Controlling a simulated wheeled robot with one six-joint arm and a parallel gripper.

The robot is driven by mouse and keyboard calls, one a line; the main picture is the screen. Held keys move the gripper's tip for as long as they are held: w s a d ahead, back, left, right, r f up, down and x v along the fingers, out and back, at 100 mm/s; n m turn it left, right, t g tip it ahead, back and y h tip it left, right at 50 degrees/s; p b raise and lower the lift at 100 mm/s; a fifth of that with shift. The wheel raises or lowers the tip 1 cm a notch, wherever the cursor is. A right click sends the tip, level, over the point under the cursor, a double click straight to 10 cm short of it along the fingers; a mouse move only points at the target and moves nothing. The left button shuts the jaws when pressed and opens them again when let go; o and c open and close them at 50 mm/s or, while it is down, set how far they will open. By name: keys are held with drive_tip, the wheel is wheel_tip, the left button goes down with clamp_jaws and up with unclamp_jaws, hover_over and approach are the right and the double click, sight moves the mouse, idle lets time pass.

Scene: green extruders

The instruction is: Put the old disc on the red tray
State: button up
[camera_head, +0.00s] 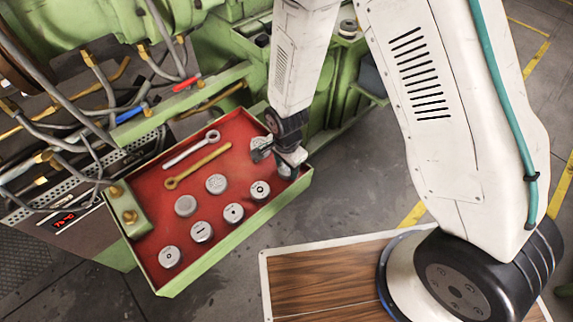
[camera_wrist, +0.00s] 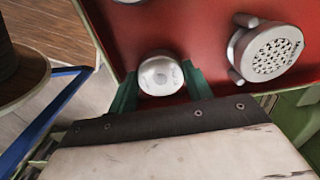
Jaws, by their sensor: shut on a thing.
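The red tray (camera_head: 236,125) has a green rim and sits against the green machine in the head view. My gripper (camera_head: 288,167) is at the tray's right corner. In the wrist view, its green fingers (camera_wrist: 160,88) are shut on a pale grey round disc (camera_wrist: 159,73), one finger on each side. The held disc is over the red floor (camera_wrist: 200,25) close to the tray's edge; I cannot tell whether it touches the floor. Faint marks show on its top, too small to read. In the head view my gripper mostly hides it.
A disc with a perforated face (camera_wrist: 272,52) lies right of the held one in the wrist view. Several grey discs (camera_head: 186,206), a silver spanner (camera_head: 190,150) and a gold spanner (camera_head: 198,166) lie on the tray. Hoses (camera_head: 75,100) hang at the left. A wood-topped surface (camera_head: 325,275) is below right.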

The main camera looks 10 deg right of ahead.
drive_tip(key=o, duration=1)
drive_tip(key=shift+f, duration=0.1)
wheel_tip(320, 180, up, 12)
drive_tip(key=r, duration=0.1)
wheel_tip(320, 180, up, 10)
drive_tip(key=n, duration=0.3)
hover_over(286, 168)
drive_tip(key=s+d, duration=0.1)
drive_tip(key=d, duration=0.5)
drive_tip(key=s+d+r+n, duration=0.2)
drive_tip(key=s+d+r, duration=0.2)
drive_tip(key=s+r, duration=0.1)
drive_tip(key=s+d+r+n, duration=0.3)
drive_tip(key=s+d+r, duration=0.2)
drive_tip(key=s+r, duration=0.1)
drive_tip(key=s+d+r+n+t, duration=0.1)
drive_tip(key=s+d+r+n, duration=0.2)
drive_tip(key=s+r, duration=0.3)
drive_tip(key=shift+s+d, duration=0.7)
drive_tip(key=shift+d, duration=0.2)
